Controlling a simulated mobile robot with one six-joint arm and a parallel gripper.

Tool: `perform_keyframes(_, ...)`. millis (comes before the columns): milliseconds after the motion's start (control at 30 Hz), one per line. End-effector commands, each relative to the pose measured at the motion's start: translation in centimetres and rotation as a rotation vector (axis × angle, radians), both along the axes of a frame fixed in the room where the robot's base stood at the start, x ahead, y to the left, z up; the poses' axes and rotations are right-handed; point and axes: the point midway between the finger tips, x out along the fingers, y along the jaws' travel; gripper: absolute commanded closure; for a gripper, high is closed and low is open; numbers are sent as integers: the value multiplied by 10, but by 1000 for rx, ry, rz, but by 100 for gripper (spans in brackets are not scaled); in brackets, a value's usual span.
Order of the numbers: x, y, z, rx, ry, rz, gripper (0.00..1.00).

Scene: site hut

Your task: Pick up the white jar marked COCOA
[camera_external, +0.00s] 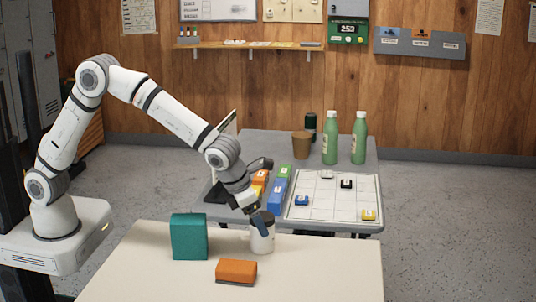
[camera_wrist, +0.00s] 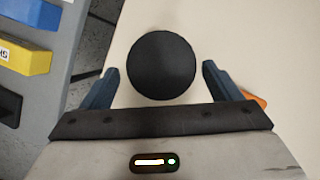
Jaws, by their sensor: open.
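A white jar (camera_external: 262,240) with a dark lid stands upright on the near cream table. No marking can be read on it. In the wrist view only its round black lid (camera_wrist: 161,66) shows clearly, seen from above. In the wrist view my gripper (camera_wrist: 159,70) is open, with one finger on each side of the lid and a gap on both sides.
On the cream table (camera_external: 320,275), a teal box (camera_external: 189,236) and an orange block (camera_external: 236,271) stand left of the jar. The right part is clear. The grey table (camera_external: 233,146) behind holds coloured boxes, a grid board (camera_external: 330,209), green bottles (camera_external: 330,140) and a brown cup (camera_external: 301,145).

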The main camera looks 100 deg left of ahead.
Motion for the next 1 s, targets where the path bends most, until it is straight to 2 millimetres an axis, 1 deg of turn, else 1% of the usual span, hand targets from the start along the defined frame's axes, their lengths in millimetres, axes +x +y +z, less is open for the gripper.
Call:
perform_keyframes(33, 4, 1, -10, 0, 4, 1, 16)
perform_keyframes(200, 13, 4, -31, 0, 2, 1, 16)
perform_keyframes(467, 14, 5, -33, -1, 1, 2, 17)
perform_keyframes(1000, 14, 4, -32, -1, 1, 2, 61)
